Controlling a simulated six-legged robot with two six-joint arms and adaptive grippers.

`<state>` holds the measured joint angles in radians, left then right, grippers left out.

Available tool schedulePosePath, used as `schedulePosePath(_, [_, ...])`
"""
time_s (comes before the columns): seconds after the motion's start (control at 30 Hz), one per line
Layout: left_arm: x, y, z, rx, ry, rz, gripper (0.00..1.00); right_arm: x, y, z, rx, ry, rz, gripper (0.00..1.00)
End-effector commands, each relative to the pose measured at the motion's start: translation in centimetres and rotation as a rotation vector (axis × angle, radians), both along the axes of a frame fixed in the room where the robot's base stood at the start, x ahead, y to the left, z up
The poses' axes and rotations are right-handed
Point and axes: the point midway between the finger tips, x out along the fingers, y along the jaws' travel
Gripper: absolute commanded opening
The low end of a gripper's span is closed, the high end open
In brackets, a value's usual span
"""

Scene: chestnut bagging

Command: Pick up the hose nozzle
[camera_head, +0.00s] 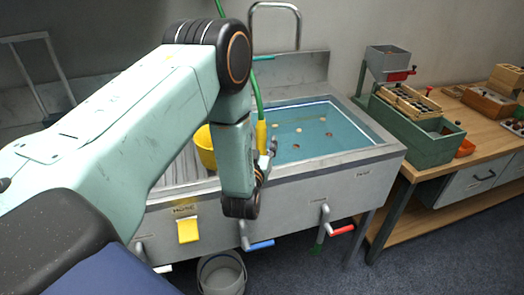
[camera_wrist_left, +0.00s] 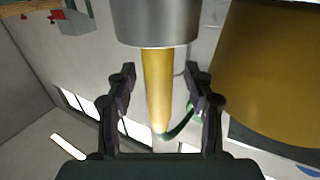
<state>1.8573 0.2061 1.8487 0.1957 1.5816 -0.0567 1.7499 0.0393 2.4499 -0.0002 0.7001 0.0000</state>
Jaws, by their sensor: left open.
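The hose nozzle (camera_head: 261,138) is a yellow upright grip with a green hose rising from it, at the left edge of the sink's water basin. In the left wrist view the yellow grip (camera_wrist_left: 157,88) stands between my left gripper's two fingers, with gaps on both sides. A grey metal cylinder (camera_wrist_left: 155,22) joins its upper end in that view, and the green hose shows at the other end. My left gripper (camera_head: 271,148) is open beside the nozzle and partly hidden by its own arm. My right gripper is not in view.
A yellow bucket (camera_head: 206,148) stands close left of the nozzle; it fills the wrist view's right side (camera_wrist_left: 275,75). The sink (camera_head: 360,165) holds water with several chestnuts. A grey bucket (camera_head: 221,274) stands below. A wooden workbench (camera_head: 492,150) with boxes is at right.

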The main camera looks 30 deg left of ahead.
Motion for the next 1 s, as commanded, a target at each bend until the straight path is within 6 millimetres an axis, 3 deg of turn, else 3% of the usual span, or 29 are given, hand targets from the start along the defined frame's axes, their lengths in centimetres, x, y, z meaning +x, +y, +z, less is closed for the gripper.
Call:
schedulePosePath(0.3, [0.51,-0.06,-0.08,0.0,0.003,0.0,0.52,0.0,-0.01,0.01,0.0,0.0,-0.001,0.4])
schedulePosePath(0.9, [0.58,-0.19,-0.05,0.0,0.002,0.0,0.01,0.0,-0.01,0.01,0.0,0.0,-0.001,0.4])
schedulePosePath(1.0, [0.56,-0.18,-0.09,0.0,0.003,0.0,0.0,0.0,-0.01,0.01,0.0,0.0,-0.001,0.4])
